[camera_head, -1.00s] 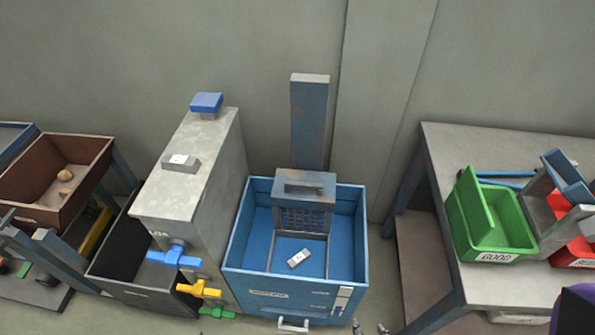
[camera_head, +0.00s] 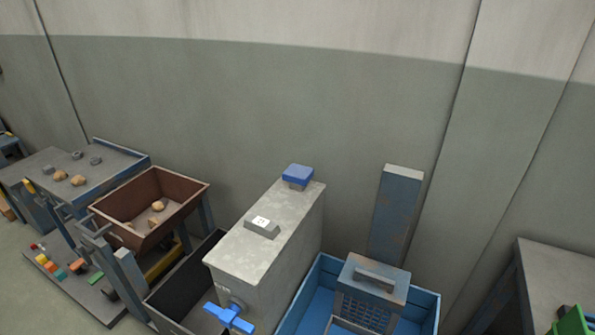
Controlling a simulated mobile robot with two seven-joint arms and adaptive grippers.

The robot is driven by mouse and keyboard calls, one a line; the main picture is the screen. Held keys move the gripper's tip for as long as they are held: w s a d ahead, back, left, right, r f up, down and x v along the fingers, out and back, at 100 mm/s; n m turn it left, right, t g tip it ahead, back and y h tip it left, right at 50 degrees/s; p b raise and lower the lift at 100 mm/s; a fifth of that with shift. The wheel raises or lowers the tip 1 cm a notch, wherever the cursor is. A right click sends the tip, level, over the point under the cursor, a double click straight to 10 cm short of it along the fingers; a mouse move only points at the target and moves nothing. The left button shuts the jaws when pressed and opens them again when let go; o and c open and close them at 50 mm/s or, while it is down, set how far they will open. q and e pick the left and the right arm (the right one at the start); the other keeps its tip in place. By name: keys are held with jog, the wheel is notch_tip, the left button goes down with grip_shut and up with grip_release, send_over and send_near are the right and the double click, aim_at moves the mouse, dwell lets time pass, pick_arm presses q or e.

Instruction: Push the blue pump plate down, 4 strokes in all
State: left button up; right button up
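The blue pump plate (camera_head: 298,175) sits on top of the tall grey tank (camera_head: 262,243), near its back end. It stands a little above the tank top on a short stem. A small grey block with a white label (camera_head: 262,228) lies on the tank top in front of it. A blue tap (camera_head: 230,316) sticks out of the tank's front. Neither of my grippers is in the head view, so I cannot see their state.
A blue bin (camera_head: 312,290) with a grey slotted frame (camera_head: 373,285) and an upright post (camera_head: 396,215) stands right of the tank. A brown tray of lumps (camera_head: 186,207) and a black bin (camera_head: 187,277) stand to the left. A table (camera_head: 560,275) is at the right edge.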

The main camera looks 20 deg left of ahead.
pick_arm(q)
grip_shut()
dwell(0.6)
dwell(0.6)
